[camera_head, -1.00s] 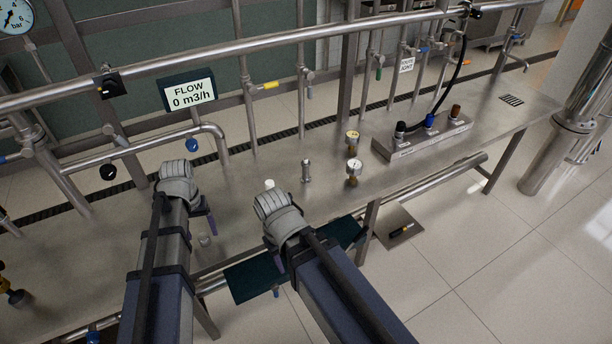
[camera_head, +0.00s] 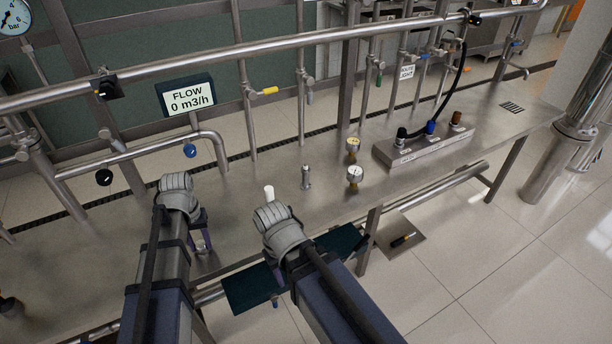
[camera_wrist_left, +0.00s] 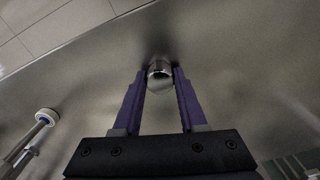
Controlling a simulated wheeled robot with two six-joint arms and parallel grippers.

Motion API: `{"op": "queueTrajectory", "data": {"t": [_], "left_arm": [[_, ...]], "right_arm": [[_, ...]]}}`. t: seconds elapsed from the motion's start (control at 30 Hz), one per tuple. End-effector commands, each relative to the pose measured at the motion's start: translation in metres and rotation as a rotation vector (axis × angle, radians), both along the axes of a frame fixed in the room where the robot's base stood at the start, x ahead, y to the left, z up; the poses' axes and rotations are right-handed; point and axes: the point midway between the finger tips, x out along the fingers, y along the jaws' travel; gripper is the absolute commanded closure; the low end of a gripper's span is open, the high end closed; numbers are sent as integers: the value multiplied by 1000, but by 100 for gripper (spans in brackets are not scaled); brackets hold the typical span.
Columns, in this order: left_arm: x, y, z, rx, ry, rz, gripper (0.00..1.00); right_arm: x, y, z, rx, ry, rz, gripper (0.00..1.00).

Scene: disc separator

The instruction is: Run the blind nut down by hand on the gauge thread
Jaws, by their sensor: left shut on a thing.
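My left gripper (camera_head: 205,246) is low over the bench at the left, its purple fingers partly hidden by my arm. In the left wrist view its fingertips (camera_wrist_left: 160,76) are closed on both sides of a small round shiny metal piece, which looks like the blind nut (camera_wrist_left: 160,69). Whether a thread is under it is hidden. A short upright steel fitting (camera_head: 306,177) stands on the bench to the right; I cannot tell whether it is the gauge thread. My right gripper (camera_head: 279,272) is mostly hidden beneath its wrist, so its jaws cannot be judged.
Two small brass-based dial gauges (camera_head: 354,176) stand on the steel bench (camera_head: 240,182). A white-topped post (camera_head: 269,191) stands close behind my right wrist. A metal block with coloured knobs (camera_head: 425,146) is at the right. Pipes (camera_head: 250,48) cross behind; a dark tray (camera_head: 250,290) is in front.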

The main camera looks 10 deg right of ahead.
Motion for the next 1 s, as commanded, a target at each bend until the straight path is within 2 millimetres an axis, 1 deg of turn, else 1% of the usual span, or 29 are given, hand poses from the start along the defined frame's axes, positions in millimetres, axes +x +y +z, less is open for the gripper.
{"op": "queueTrajectory", "data": {"t": [0.03,0.2,0.6,1.0], "left_arm": [[0,0,0,0,0,0,81],[0,0,0,0,0,0,100],[0,0,2,0,0,0,100],[0,0,20,0,0,0,100]], "right_arm": [[0,0,0,0,0,0,50],[0,0,0,0,0,0,50],[0,0,2,0,0,0,50],[0,0,20,0,0,0,50]]}}
